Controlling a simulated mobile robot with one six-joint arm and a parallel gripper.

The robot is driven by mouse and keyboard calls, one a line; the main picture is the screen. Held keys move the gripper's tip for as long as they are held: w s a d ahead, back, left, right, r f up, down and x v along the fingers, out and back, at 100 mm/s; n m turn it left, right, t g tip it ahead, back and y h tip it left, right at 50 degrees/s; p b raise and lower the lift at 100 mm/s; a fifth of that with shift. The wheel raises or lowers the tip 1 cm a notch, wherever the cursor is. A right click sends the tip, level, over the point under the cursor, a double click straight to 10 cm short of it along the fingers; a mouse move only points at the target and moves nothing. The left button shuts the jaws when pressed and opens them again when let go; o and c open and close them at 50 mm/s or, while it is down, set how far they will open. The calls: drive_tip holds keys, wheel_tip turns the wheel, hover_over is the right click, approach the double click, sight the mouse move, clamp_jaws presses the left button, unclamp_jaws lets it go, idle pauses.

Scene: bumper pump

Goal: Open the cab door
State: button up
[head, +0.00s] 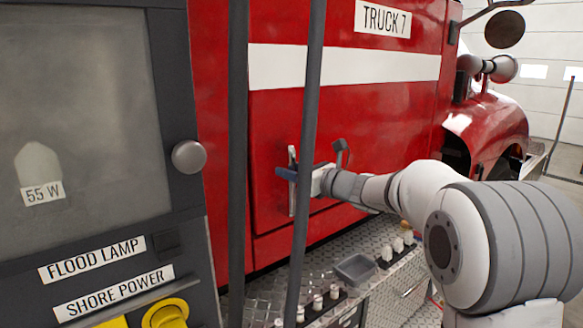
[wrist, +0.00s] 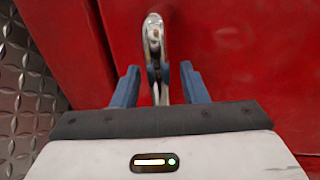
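The cab door (head: 350,110) is a red panel with a white stripe and a "TRUCK 7" sign, and it looks closed. Its handle (head: 292,190) is a slim upright metal bar near the door's left edge. In the wrist view the handle (wrist: 154,50) stands between the two blue fingers of my gripper (wrist: 158,85), with a visible gap on each side. My gripper (head: 290,173) is open at the handle in the head view, partly hidden by a dark vertical pole.
A grey cabinet (head: 185,250) with labels and a round knob fills the left. Two dark poles (head: 238,150) stand before the truck. Below the door is a diamond-plate step (head: 270,290) with a small grey tray (head: 355,268) and several small fittings. A round mirror (head: 504,30) sticks out upper right.

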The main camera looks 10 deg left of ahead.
drive_tip(key=shift+a, duration=0.15)
drive_tip(key=shift+c, duration=0.6)
drive_tip(key=shift+w, duration=0.1)
clamp_jaws()
